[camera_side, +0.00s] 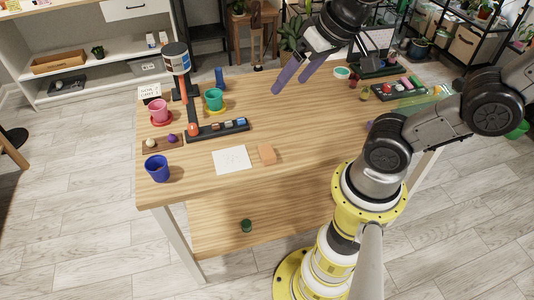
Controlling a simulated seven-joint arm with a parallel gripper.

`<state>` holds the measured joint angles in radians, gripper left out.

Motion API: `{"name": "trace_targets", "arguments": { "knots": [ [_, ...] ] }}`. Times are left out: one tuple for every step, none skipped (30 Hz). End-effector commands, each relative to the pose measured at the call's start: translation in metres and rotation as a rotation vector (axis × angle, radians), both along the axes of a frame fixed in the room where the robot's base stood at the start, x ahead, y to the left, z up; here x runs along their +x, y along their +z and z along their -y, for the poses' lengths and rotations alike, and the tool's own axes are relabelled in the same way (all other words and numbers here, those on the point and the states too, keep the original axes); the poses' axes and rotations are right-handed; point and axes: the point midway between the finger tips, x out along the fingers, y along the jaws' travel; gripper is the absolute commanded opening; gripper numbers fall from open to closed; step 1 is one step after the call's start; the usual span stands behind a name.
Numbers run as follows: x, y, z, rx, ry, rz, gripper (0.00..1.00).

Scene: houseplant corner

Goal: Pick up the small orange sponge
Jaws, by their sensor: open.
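The small orange sponge (267,154) lies on the wooden table near its front edge, just right of a white sheet of paper. My gripper (283,82) is open and empty, with its two purple-grey fingers apart. In the picture it is above the far part of the table, up and to the right of the sponge. It is well clear of the sponge.
The white paper (232,160) lies beside the sponge. A black tray (222,129) with small items, a blue pot (157,168) and a teal pot (214,98) stand to the left. Trays with small things (400,87) lie at the right. The mid-table (300,120) is clear.

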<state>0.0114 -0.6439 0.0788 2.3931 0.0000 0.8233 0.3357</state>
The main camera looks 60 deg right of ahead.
Motion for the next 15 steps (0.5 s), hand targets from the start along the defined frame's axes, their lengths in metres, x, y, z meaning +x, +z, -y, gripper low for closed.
{"name": "trace_targets", "arguments": {
  "knots": [
    [0.012, -0.007, 0.002, 0.022, -0.050, -0.034, 0.85],
    [0.019, -0.011, 0.003, 0.036, -0.081, -0.052, 0.85],
    [0.027, -0.017, 0.005, 0.053, -0.124, -0.079, 0.85],
    [0.034, -0.023, 0.006, 0.064, -0.156, -0.101, 0.85],
    [0.041, -0.029, 0.007, 0.076, -0.188, -0.122, 0.85],
    [0.050, -0.040, 0.010, 0.089, -0.231, -0.157, 0.85],
    [0.056, -0.048, 0.012, 0.098, -0.262, -0.185, 0.85],
    [0.062, -0.058, 0.014, 0.106, -0.293, -0.212, 0.85],
    [0.068, -0.071, 0.016, 0.114, -0.330, -0.251, 0.85],
    [0.073, -0.080, 0.018, 0.118, -0.355, -0.278, 0.85],
    [0.076, -0.090, 0.020, 0.120, -0.373, -0.306, 0.85],
    [0.079, -0.102, 0.022, 0.121, -0.394, -0.341, 0.85],
    [0.080, -0.111, 0.024, 0.121, -0.403, -0.364, 0.85],
    [0.081, -0.118, 0.025, 0.120, -0.409, -0.385, 0.85],
    [0.080, -0.127, 0.027, 0.117, -0.416, -0.414, 0.85]
  ]
}}
